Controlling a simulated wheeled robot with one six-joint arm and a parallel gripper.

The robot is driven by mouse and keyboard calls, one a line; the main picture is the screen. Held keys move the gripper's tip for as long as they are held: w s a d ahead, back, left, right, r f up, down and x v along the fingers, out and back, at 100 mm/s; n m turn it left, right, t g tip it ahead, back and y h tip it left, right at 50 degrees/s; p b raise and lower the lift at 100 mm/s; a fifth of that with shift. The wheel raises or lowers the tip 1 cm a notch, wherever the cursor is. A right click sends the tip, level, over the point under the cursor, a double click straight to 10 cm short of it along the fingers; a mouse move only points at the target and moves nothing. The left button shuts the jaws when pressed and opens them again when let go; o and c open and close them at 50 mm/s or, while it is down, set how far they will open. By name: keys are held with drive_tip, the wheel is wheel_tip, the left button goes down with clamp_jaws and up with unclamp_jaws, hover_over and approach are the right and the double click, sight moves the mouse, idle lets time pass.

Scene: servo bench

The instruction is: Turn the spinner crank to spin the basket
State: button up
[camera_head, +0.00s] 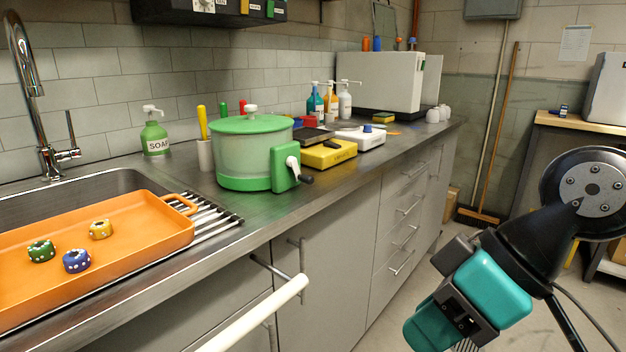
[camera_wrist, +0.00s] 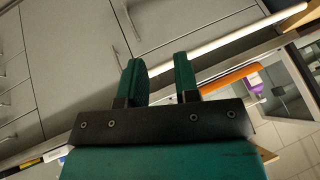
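The salad spinner (camera_head: 245,155) stands upright on the steel counter, with a green lid and a pale translucent green bowl. Its crank (camera_head: 293,166) is on a green side housing (camera_head: 283,177). The crank has a white arm and a dark knob (camera_head: 306,180) pointing to the front right. The basket inside cannot be made out. My gripper is teal and black, low at the right in the head view, well away from the spinner and out over the floor. In the wrist view my gripper (camera_wrist: 157,75) has its two fingers apart with nothing between them. The spinner does not clearly show there.
An orange tray (camera_head: 130,262) with several dice lies over the sink at left. A soap bottle (camera_head: 154,135) stands behind. A yellow scale (camera_head: 328,153) and a white device (camera_head: 362,138) sit right of the spinner. A white rail (camera_head: 255,318) runs before the cabinets.

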drive_tip(key=w+a+n+t+y+b, duration=0.1)
drive_tip(key=w+a+n+t+y, duration=0.3)
drive_tip(key=w, duration=0.5)
drive_tip(key=m+t+y+b, duration=0.1)
drive_tip(key=t+y+b, duration=0.15)
drive_tip(key=t, duration=0.35)
approach(307, 179)
drive_tip(key=shift+y, duration=0.45)
drive_tip(key=p+x, duration=0.1)
drive_tip(key=x, duration=0.2)
drive_tip(key=p+x, duration=0.2)
drive_tip(key=x, duration=0.2)
drive_tip(key=f+p+x, duration=0.1)
drive_tip(key=p+x, duration=0.1)
drive_tip(key=x, duration=0.1)
drive_tip(key=shift+w, duration=0.6)
